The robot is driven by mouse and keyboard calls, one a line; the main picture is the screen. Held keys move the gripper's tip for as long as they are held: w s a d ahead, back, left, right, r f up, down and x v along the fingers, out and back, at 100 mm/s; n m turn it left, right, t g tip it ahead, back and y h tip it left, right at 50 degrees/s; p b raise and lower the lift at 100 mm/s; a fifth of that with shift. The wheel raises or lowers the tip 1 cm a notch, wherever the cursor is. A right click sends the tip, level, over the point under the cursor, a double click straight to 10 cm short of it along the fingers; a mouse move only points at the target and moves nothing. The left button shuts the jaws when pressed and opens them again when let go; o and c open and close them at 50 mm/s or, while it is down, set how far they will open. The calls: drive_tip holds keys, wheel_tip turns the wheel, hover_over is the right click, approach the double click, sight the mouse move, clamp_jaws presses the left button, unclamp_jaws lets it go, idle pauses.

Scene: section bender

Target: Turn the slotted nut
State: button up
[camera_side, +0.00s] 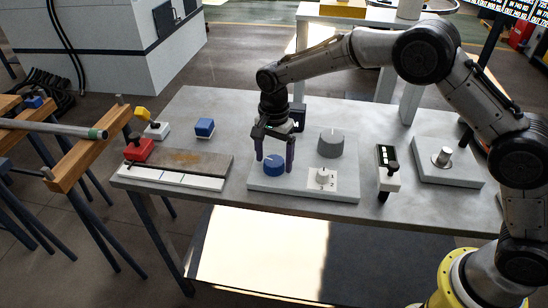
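I cannot tell for certain which part is the slotted nut; no slot can be made out at this size. A short metal cylinder (442,156) stands on a grey plate (462,176) at the right of the table. A round blue knob (273,164) with a pale mark sits on the middle grey plate (290,188). My gripper (274,166) points down over the blue knob with its fingers spread, one on each side. Whether they touch the knob cannot be told. Nothing is lifted. My gripper is well left of the metal cylinder.
A grey cylindrical knob (330,143) and a white numbered dial (322,178) stand close right of my gripper. A black-and-white switch unit (388,168) is further right. A blue block (205,127), a red block (138,149) and a flat bar (185,163) lie left.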

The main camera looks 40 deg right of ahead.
drive_tip(key=shift+o, duration=0.2)
wheel_tip(320, 180, up, 14)
drive_tip(key=shift+f, duration=0.15)
idle(0.5)
wheel_tip(320, 180, up, 10)
drive_tip(key=t, duration=0.2)
hover_over(274, 161)
drive_tip(key=s+d, duration=0.3)
drive_tip(key=d, duration=0.2)
drive_tip(key=s+d+r+t, duration=0.1)
drive_tip(key=s+d+r, duration=0.2)
drive_tip(key=s, duration=0.4)
drive_tip(key=s+d+r+t, duration=0.1)
drive_tip(key=s+d+r, duration=0.2)
drive_tip(key=s, duration=0.3)
drive_tip(key=s+d+f+n+t, duration=0.1)
drive_tip(key=s+d+f+n, duration=0.15)
drive_tip(key=s, duration=0.35)
drive_tip(key=s+d+f+n, duration=0.1)
drive_tip(key=s+f+n, duration=0.15)
drive_tip(key=s, duration=0.45)
drive_tip(key=s+f+n, duration=0.4)
drive_tip(key=f+n, duration=0.3)
drive_tip(key=shift+s+d+n+t, duration=0.2)
drive_tip(key=shift+s+n+t, duration=0.1)
drive_tip(key=shift+s+n, duration=0.1)
